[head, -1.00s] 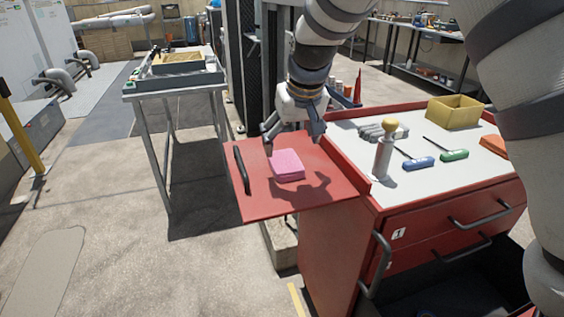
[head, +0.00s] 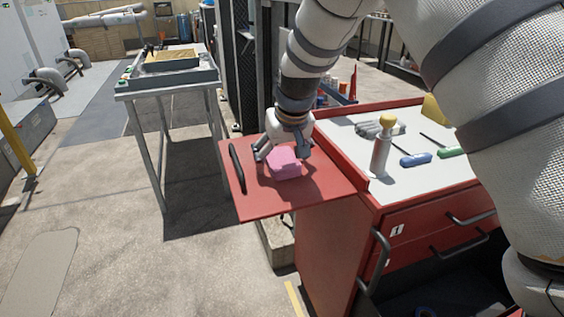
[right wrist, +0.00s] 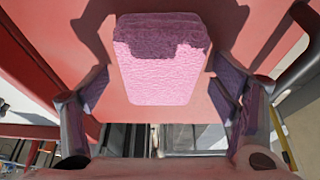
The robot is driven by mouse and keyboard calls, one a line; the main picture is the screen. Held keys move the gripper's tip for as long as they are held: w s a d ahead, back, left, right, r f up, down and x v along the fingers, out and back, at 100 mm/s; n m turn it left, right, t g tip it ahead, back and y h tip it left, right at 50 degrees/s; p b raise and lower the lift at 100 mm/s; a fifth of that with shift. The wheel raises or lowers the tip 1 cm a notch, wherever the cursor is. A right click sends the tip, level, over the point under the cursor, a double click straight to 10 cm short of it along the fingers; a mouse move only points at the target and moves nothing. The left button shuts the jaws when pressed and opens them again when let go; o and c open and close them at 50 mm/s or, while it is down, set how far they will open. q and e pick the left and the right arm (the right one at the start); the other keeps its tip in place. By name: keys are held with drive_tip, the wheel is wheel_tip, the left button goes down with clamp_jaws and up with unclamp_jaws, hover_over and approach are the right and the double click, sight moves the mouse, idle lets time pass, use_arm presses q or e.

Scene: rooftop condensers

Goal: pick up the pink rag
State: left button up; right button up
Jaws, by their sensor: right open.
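The pink rag (head: 284,163) is a folded block lying on the red side shelf (head: 262,206) of the tool cart. It also shows in the right wrist view (right wrist: 160,80), partly in shadow. My right gripper (head: 280,155) is open just above the rag, with its fingers spread on either side of it. In the right wrist view the fingers (right wrist: 160,115) stand left and right of the rag's near end, apart from it. My left gripper is not in view.
The cart's light top (head: 405,185) holds a yellow-capped cylinder (head: 381,145), a blue-handled screwdriver (head: 416,160), a green-handled one (head: 451,152) and a yellow bin (head: 433,110). A black handle (head: 237,167) edges the shelf. A grey table (head: 165,85) stands at the back left.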

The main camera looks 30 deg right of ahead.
drive_tip(key=shift+c, duration=0.6)
drive_tip(key=c, duration=1)
drive_tip(key=shift+o, duration=0.2)
